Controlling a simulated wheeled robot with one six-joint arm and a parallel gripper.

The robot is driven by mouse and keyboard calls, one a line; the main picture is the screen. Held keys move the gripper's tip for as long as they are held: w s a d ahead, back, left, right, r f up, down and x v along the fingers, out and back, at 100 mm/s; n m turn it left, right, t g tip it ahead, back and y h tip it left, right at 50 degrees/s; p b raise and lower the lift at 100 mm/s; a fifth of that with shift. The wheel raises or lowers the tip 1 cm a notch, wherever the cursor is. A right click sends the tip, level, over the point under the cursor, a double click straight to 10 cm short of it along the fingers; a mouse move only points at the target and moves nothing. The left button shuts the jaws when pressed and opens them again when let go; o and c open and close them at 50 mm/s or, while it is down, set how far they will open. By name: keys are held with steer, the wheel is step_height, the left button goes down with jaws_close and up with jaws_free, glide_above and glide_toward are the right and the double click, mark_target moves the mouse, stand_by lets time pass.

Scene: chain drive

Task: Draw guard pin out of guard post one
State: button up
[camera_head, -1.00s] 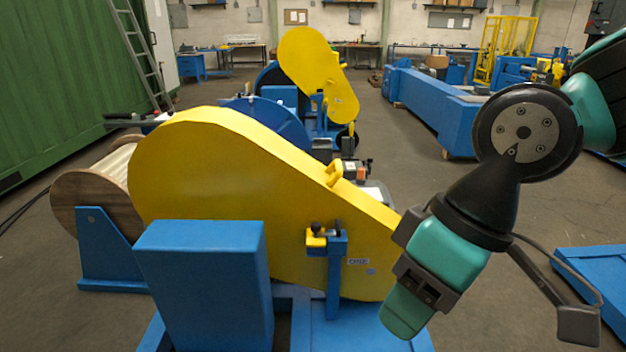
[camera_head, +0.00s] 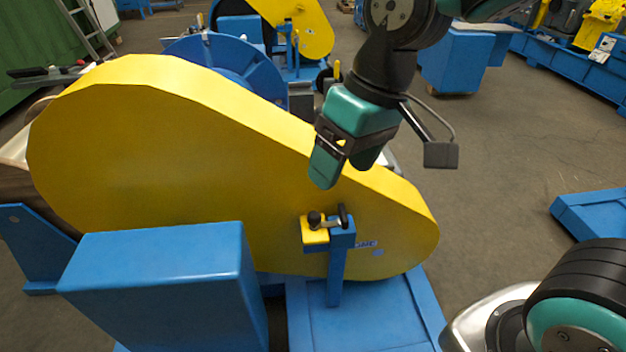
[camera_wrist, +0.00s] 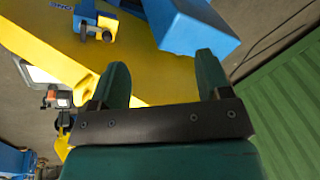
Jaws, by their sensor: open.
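Guard post one (camera_head: 337,268) is a blue upright in front of the large yellow guard (camera_head: 190,150), beside a label that seems to end in "NE". A yellow lug (camera_head: 314,238) sits against the post's top. The guard pin (camera_head: 314,219) shows as a dark round knob with a short grey shaft at the lug and post; a dark upright piece stands at its right. My gripper (camera_head: 345,172) is open and empty, above the pin and slightly right. In the wrist view, the open jaws (camera_wrist: 160,78) face the yellow guard; the pin's dark knob (camera_wrist: 106,36) is at upper left, outside them.
A blue box (camera_head: 165,285) stands in front of the guard, left of the post. A second yellow guard (camera_head: 305,25) is behind. The blue base (camera_head: 375,315) lies below the post. Open floor (camera_head: 490,150) is to the right.

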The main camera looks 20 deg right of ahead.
mark_target(315, 214)
steer(key=w+d+f+m+h+b, duration=0.25)
steer(key=w+f+b, duration=0.25)
steer(key=w+f, duration=0.6)
steer(key=w+d+f+m+h+b, duration=0.1)
steer(key=w+d+f+m+b, duration=0.2)
steer(key=w+f, duration=0.8)
steer(key=shift+t, duration=0.4)
steer(key=f+b, duration=0.1)
steer(key=f, duration=0.4)
steer(key=w+a+f+b, duration=0.1)
steer(key=f, duration=0.5)
steer(key=f+b, duration=0.1)
steer(key=f, duration=0.4)
steer(key=shift+w+a+f, duration=0.15)
steer(key=shift+w+f, duration=0.05)
steer(key=c, duration=1.1)
steer(key=shift+r+p, duration=4.15)
steer(key=shift+r, duration=1.45)
